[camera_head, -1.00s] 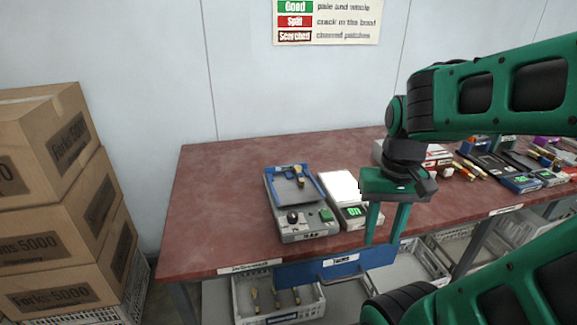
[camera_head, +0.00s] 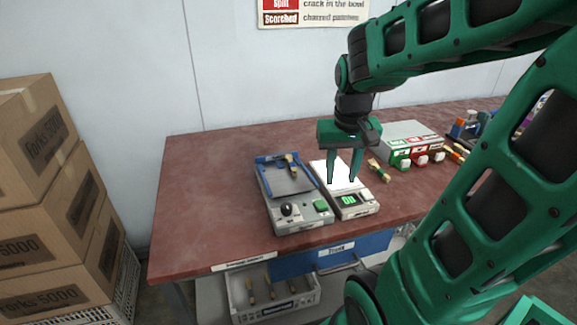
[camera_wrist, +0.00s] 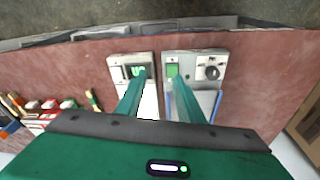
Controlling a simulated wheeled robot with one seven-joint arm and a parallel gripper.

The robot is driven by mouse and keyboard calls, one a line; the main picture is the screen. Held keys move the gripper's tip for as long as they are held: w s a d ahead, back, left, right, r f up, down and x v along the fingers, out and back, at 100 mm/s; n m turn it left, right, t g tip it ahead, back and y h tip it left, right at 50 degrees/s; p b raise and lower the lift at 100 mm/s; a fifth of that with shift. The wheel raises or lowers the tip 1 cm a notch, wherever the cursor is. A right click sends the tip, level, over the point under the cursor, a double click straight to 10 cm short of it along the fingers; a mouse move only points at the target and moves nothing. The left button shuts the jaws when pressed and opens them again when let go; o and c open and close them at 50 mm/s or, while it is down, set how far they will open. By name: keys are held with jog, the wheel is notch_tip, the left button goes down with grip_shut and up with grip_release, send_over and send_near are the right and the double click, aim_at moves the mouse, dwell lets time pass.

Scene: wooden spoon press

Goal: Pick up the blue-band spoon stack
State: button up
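My gripper (camera_head: 341,181) is open and empty, pointing down over the white plate of a small scale (camera_head: 368,208). Its two fingers are apart in the wrist view (camera_wrist: 155,100), with nothing between them. Another short wooden item (camera_head: 378,170) lies on the table just right of the scale. I cannot make out a blue band on either, so I cannot tell which is the blue-band stack.
The red-brown table (camera_head: 200,215) is clear at left. A grey box with coloured labels (camera_head: 412,140) and more tools stand at right. Cardboard boxes (camera_head: 30,150) are stacked at far left. A crate (camera_head: 240,303) with spoons sits below the table beside a blue drawer (camera_head: 345,252).

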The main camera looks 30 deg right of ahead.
aim_at(292, 163)
jog(key=w+f+t, duration=0.1)
jog(key=w, duration=0.6)
jog(key=w+f, duration=0.2)
jog(key=w, duration=0.5)
jog(key=w+d+f+n+t, duration=0.1)
jog(key=w+f, duration=0.1)
jog(key=w, duration=0.5)
jog(key=shift+w+t+h, duration=0.3)
jog(key=shift+x, duration=3.15)
jog(key=shift+w, duration=0.2)
jog(key=shift+c, duration=0.3)
grip_shut()
